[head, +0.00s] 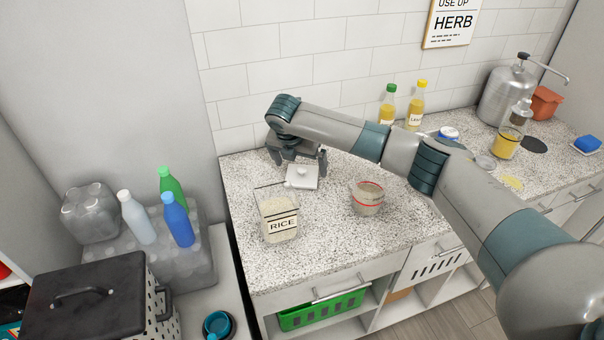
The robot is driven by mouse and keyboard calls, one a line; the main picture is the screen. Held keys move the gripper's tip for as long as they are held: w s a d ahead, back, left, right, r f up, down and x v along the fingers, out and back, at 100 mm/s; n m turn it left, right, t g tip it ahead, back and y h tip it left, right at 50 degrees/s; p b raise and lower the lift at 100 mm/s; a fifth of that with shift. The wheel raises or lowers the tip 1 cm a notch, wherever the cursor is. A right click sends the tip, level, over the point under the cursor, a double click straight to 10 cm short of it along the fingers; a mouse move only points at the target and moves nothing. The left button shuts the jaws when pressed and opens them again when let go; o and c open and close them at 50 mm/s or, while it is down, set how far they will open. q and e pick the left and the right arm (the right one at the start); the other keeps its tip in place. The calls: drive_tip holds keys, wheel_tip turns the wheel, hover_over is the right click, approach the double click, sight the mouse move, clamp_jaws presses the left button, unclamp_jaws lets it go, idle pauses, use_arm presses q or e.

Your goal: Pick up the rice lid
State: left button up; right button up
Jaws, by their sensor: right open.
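The rice lid (302,181) is a small white square lid with a raised knob, lying on the speckled counter behind the rice container. The rice container (279,213) is clear, labelled RICE, and stands without a lid near the counter's left front. My right gripper (298,171) points down at the lid with its fingers apart, one on the left and one on the right of the knob area. I cannot tell whether the fingers touch the lid. My left gripper is not in view.
A clear bowl with a red band (367,198) stands right of the rice container, below my right arm. Two yellow bottles (415,105) stand at the back wall. A steel dispenser (507,97) and a jar of yellow contents (507,143) are farther right. The counter's front middle is clear.

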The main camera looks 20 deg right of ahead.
sight(305, 177)
drive_tip(key=shift+p+x, duration=0.35)
drive_tip(key=shift+x, duration=1.1)
drive_tip(key=c, duration=1.1)
drive_tip(key=shift+w, duration=0.1)
